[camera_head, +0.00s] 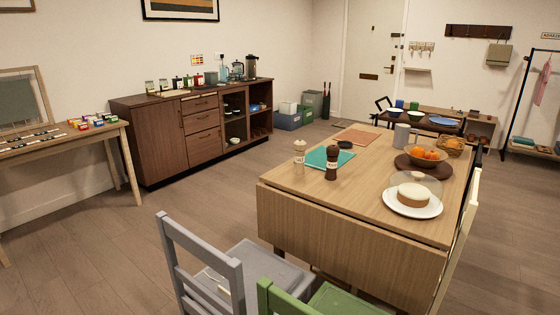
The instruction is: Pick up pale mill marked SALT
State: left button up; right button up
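The pale mill (299,158) stands upright near the left edge of the wooden table (300,192). It is light wood with a white top; any lettering on it is too small to read. A dark brown mill (332,163) with a small pale label stands upright to its right, a short gap apart. A teal mat (330,157) lies behind and between the two mills. Neither of my grippers is in view.
A cake on a white plate (412,212) under a clear dome, a bowl of oranges (426,155) and a grey cylinder (402,136) stand on the table. A grey chair (235,275) and a green chair (330,302) stand at its near side. Open floor lies left.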

aim_at(299, 169)
jog(key=i+j+u, duration=0.25)
jog(key=j+u, duration=0.15)
jog(key=i+j+u, duration=0.95)
jog(key=i+u, duration=0.15)
jog(key=i+j, duration=0.15)
jog(key=i, duration=0.5)
jog(key=i+j, duration=0.1)
jog(key=i, duration=0.55)
jog(key=i+z, duration=0.45)
jog(key=i, duration=0.15)
jog(key=i+z, duration=1.25)
jog(key=i+j+z, duration=0.1)
jog(key=i+z, duration=0.25)
jog(key=i+l+z, duration=0.1)
jog(key=i+z, duration=0.15)
jog(key=z, duration=0.15)
jog(key=i+z, duration=0.6)
jog(key=z, duration=0.25)
